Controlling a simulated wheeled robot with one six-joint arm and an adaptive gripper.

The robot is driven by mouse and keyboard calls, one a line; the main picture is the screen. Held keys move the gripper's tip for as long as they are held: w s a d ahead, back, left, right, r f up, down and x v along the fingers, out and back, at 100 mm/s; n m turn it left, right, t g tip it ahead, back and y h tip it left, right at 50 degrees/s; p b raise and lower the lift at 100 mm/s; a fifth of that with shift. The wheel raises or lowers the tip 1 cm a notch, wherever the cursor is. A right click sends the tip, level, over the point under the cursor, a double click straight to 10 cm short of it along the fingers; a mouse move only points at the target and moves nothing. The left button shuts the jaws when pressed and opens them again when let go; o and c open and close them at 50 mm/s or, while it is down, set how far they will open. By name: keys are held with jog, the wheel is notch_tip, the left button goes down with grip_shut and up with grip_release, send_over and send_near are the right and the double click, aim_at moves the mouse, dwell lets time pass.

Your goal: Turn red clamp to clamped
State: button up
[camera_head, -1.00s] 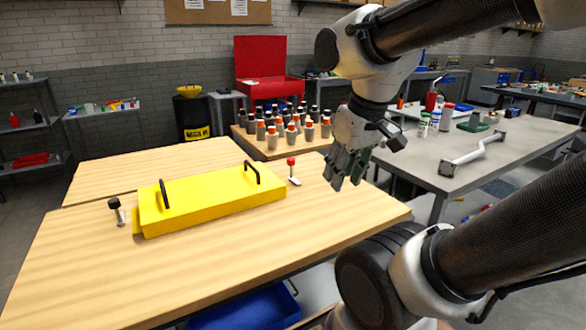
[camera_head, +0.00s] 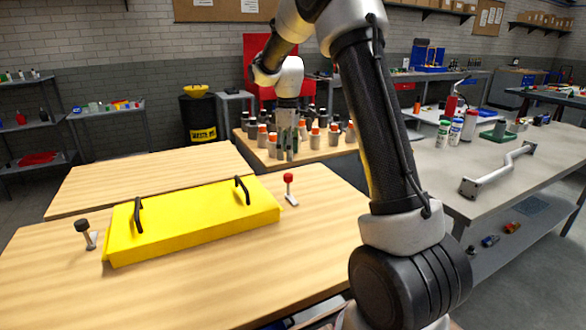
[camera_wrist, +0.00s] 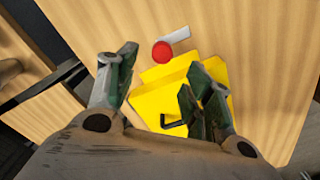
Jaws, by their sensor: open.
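The red clamp (camera_head: 289,178) stands on the wooden table at the right end of the yellow cover (camera_head: 195,222). Its red knob is on top, with a pale metal plate at its foot. In the wrist view the red knob (camera_wrist: 162,52) lies beyond and between my open fingers, beside the yellow cover (camera_wrist: 160,100). My gripper (camera_head: 288,150) is above and behind the clamp in the head view, pointing down, apart from it and empty. It also shows in the wrist view (camera_wrist: 160,80).
A black-knobbed clamp (camera_head: 84,232) stands at the cover's left end. Two black handles (camera_head: 138,215) rise from the cover. Bottles with orange caps (camera_head: 315,138) crowd a table behind. A grey bench (camera_head: 450,165) is to the right. The wooden table's front is clear.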

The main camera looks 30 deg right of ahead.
aim_at(288, 174)
jog(key=shift+s+f+n, duration=0.1)
jog(key=shift+f+n, duration=0.15)
jog(key=shift+n, duration=0.35)
notch_tip(288, 174, down, 8)
jog(key=shift+r, duration=0.2)
jog(key=c, duration=1)
